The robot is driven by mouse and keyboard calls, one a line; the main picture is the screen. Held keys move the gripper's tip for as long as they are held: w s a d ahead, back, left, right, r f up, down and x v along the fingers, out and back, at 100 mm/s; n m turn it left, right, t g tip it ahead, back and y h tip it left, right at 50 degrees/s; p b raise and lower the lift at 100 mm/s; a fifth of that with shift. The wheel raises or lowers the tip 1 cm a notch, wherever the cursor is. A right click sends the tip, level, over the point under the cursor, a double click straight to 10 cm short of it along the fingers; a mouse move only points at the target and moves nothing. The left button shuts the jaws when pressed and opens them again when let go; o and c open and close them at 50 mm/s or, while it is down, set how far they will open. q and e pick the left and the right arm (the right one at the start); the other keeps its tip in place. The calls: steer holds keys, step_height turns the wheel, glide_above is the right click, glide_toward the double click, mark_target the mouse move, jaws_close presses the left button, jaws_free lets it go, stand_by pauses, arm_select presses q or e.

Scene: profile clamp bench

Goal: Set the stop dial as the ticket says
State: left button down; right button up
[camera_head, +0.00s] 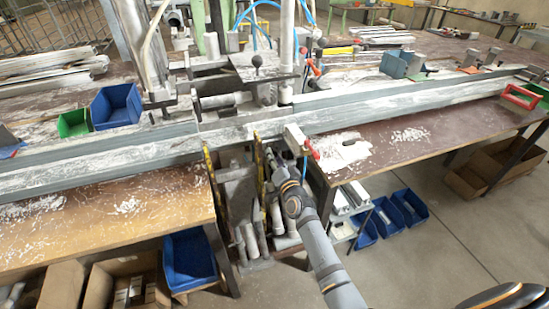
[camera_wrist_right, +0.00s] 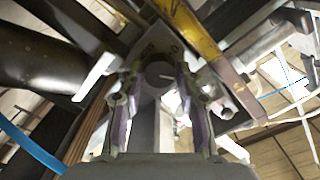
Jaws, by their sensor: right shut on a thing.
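My right gripper (camera_head: 268,153) reaches up from the lower right to the machine frame, just under the front of the long profile rail (camera_head: 120,165). In the right wrist view, its two fingers (camera_wrist_right: 160,82) stand on either side of a round grey knob (camera_wrist_right: 160,72), which looks like the stop dial, and are shut on it. The knob sits on a grey plate. Its markings and setting cannot be read, and in the head view I cannot make it out behind the gripper. No ticket can be made out. My left gripper is not in view.
A yellow bar (camera_wrist_right: 193,35) crosses close above the fingers in the wrist view. A red-handled clamp (camera_head: 311,149) stands right of the gripper. Blue bins (camera_head: 408,207) lie below the right bench. A blue bin (camera_head: 116,106) and a green bin (camera_head: 75,122) stand behind the rail.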

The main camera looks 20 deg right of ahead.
stand_by(0.3)
steer(key=o, duration=0.9)
steer(key=s, duration=1.2)
steer(key=shift+d, duration=0.2)
